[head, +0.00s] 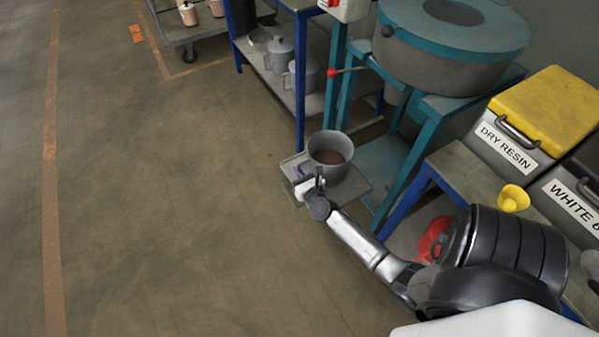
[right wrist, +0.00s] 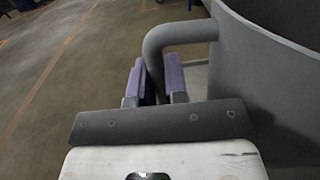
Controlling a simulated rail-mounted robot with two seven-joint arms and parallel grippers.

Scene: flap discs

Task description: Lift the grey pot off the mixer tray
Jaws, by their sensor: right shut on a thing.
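The grey pot (head: 328,172) sits upright on the mixer tray (head: 353,190), with brown material inside it. My right gripper (head: 309,181) is at the near left side of the pot. In the right wrist view the gripper's purple-padded fingers (right wrist: 157,75) are shut on the pot's handle (right wrist: 178,35), one finger on each side of it. The pot's grey wall (right wrist: 262,85) fills the right of that view. I cannot see a gap between pot and tray. My left gripper is not in view.
The teal mixer (head: 445,65) stands behind the tray. Bins, including a yellow-lidded one (head: 550,100), and a yellow funnel (head: 513,198) are at right. The floor at left is clear.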

